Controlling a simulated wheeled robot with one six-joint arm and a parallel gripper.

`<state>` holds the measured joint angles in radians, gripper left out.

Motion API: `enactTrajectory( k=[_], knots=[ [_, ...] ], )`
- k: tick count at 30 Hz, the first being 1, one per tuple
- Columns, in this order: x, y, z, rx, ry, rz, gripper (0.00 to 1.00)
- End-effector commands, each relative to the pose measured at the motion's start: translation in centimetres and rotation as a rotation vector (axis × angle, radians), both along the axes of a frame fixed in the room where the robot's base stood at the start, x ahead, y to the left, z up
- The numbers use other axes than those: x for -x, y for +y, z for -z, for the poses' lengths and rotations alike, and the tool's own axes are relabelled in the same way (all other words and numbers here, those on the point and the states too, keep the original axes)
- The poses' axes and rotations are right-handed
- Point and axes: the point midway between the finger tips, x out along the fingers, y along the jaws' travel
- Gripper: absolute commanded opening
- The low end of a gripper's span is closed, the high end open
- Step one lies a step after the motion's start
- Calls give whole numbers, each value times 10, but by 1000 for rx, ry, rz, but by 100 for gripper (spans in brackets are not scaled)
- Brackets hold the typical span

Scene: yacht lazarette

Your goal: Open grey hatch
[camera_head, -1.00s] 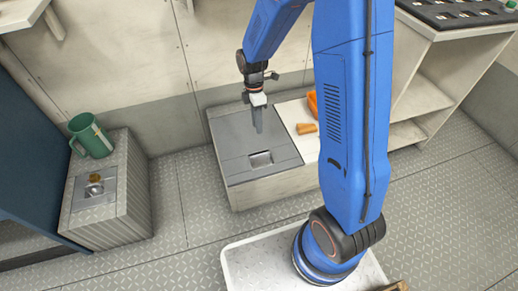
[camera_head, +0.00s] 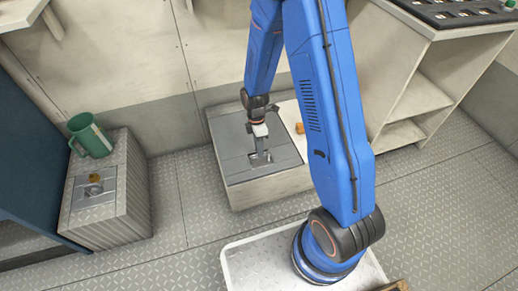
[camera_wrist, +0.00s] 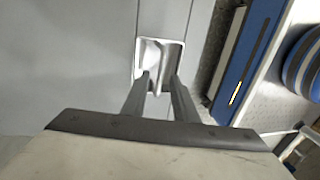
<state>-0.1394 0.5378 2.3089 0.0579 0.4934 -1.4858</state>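The grey hatch (camera_head: 228,135) is a flat panel on top of a low, pale box and lies closed. A recessed metal handle pocket (camera_head: 266,163) is set near its front edge. It also shows in the wrist view (camera_wrist: 165,48). My gripper (camera_head: 262,157) points down at this pocket. In the wrist view my two fingers (camera_wrist: 158,82) stand apart, with their tips at the near part of the pocket. Whether they touch the handle cannot be told. Nothing is clearly held between them.
A green mug (camera_head: 90,135) stands on a ribbed box (camera_head: 125,195) at the left, beside a metal plate with a small brass-coloured knob (camera_head: 95,177). A small orange piece (camera_head: 300,128) lies right of the hatch. Pale shelving (camera_head: 415,95) stands at the right. The floor in front is clear.

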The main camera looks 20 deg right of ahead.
Motion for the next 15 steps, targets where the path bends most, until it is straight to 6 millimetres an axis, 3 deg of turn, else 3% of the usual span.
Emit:
enactTrajectory(
  k=[7,8,11,15],
  knots=[
    [0,0,1,0,0,0,26],
    [0,0,1,0,0,0,24],
    [0,0,1,0,0,0,0],
    [0,0,1,0,0,0,0]
  ],
)
